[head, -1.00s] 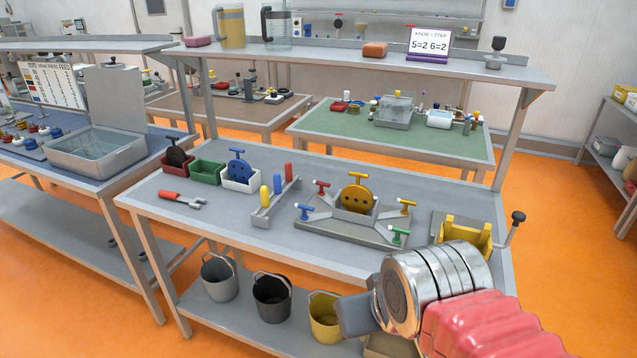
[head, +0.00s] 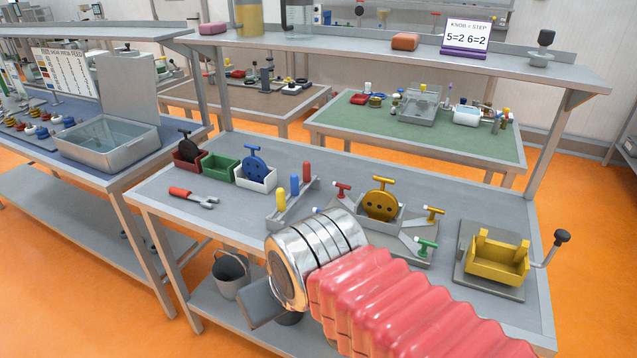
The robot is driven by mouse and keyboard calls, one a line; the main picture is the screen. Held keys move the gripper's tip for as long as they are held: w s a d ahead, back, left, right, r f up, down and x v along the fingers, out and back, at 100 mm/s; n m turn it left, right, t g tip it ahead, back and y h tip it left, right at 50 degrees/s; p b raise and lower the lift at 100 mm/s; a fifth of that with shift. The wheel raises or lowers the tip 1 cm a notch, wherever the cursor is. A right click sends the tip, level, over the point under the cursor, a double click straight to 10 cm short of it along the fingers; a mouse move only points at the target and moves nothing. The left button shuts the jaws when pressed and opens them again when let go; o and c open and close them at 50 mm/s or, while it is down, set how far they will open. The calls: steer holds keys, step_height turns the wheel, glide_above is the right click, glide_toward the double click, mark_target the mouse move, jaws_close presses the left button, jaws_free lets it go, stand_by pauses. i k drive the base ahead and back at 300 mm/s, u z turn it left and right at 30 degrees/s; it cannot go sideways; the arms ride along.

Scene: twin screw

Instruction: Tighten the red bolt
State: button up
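The red bolt (head: 342,188) is a small T-handled screw at the back left corner of a grey fixture (head: 400,250) on the bench. A yellow disc (head: 382,203) with a T-handle stands in the fixture's central holder. A yellow bolt (head: 434,213) and a green bolt (head: 426,246) are on its right side. The fixture's front left part, where the blue bolt was seen, is hidden behind my arm. My gripper (head: 250,308) shows as a grey block beyond my silver wrist, in front of the bench edge and apart from the red bolt. Its fingertips cannot be made out.
A red-handled wrench (head: 192,196) lies at left on the bench. Behind it are red, green (head: 221,168) and white (head: 256,177) bins. A rack (head: 290,206) holds coloured pegs. A yellow cradle (head: 497,262) with a crank (head: 553,249) stands at right. A bucket (head: 231,274) sits below.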

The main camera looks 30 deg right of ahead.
mark_target(341, 186)
steer(key=u, duration=0.15)
steer(key=i, duration=1.25)
steer(key=z, duration=0.5)
